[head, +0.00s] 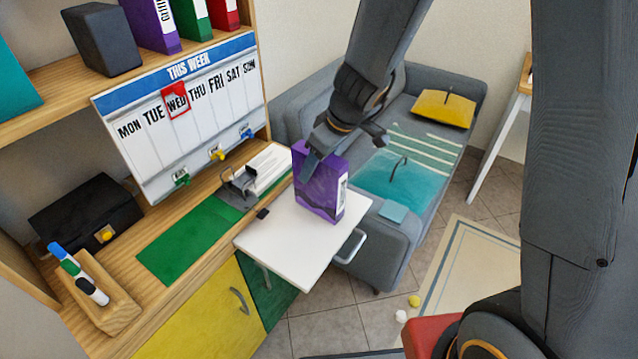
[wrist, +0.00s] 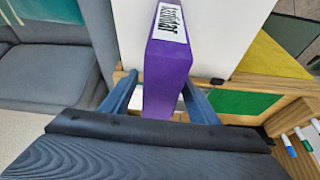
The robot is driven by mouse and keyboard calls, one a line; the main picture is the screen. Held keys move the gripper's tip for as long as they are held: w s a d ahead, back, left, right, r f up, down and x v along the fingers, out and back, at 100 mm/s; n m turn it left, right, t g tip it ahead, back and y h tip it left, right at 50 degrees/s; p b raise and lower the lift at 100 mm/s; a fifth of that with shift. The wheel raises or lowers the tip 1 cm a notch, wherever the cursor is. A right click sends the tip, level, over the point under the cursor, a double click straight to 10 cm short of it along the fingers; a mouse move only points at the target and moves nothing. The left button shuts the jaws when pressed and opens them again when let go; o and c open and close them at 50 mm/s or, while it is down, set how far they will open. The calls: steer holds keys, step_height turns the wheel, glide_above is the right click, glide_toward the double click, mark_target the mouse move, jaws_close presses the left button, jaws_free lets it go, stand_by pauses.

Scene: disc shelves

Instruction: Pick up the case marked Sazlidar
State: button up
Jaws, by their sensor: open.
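A purple case (head: 318,185) stands upright on a white pull-out board (head: 290,240) in the head view. Its white label faces right there. In the wrist view the case (wrist: 168,75) fills the middle, and its label shows black lettering, strongly turned, that looks like Sazlidar. My gripper (head: 342,150) is at the top of the case, pointing down and open. In the wrist view its blue-grey fingers (wrist: 160,92) lie on either side of the case. One finger overlaps the near face in the head view. I cannot tell whether either finger touches it.
A wooden shelf unit left holds a week board (head: 185,115), a black box (head: 85,212), a marker holder (head: 100,290) and a green mat (head: 190,240). A punch-like metal item (head: 238,185) sits near the board. A grey sofa (head: 385,240) stands close behind the case.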

steer(key=shift+x, duration=1.45)
steer(key=shift+f+b, duration=0.25)
steer(key=shift+b, duration=0.5)
steer(key=c, duration=1.3)
steer(key=shift+c, duration=0.2)
steer(key=shift+r+p, duration=0.3)
steer(key=shift+p, duration=0.25)
